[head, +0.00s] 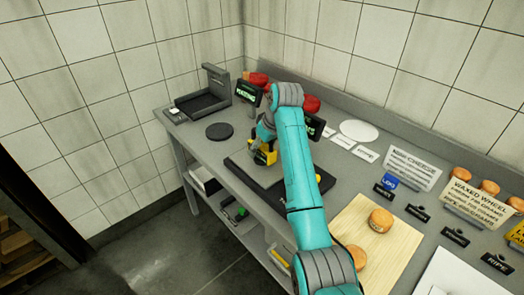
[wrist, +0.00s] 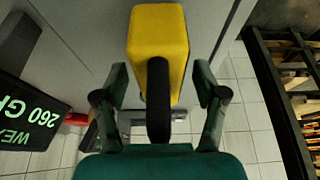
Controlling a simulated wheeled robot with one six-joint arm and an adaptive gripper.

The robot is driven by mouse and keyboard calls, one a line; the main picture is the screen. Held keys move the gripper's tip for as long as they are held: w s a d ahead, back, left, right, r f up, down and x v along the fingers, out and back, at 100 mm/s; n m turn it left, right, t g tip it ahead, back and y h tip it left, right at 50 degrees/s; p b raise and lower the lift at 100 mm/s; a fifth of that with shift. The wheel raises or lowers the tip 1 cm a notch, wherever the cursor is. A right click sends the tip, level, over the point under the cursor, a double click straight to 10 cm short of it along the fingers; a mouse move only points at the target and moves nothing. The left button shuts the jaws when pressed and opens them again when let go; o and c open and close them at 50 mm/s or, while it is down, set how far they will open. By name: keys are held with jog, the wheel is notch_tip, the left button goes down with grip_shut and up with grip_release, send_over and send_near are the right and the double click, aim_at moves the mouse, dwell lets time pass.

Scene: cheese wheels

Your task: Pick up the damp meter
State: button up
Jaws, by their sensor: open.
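The damp meter (head: 264,157), a yellow block with a black part, is at the far end of a black tray in the head view, partly covered by my arm. In the wrist view the yellow body (wrist: 158,38) is at top centre, and its black rounded bar (wrist: 158,100) runs down between my fingers. My gripper (head: 264,138) is right at the meter. In the wrist view my gripper (wrist: 158,90) is open, with one finger on each side of the black bar and visible gaps on both sides. I cannot tell whether the meter rests on the tray or the counter.
The black tray (head: 240,164) lies on the grey counter under my arm. A black disc (head: 219,131), a scale (head: 203,100) and a lit display (head: 247,92) stand beyond. Signs (head: 412,168), a wooden board (head: 372,222) and orange cheeses (head: 380,220) are to the right.

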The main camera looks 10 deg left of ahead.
grip_shut()
jog(key=shift+r, duration=0.1)
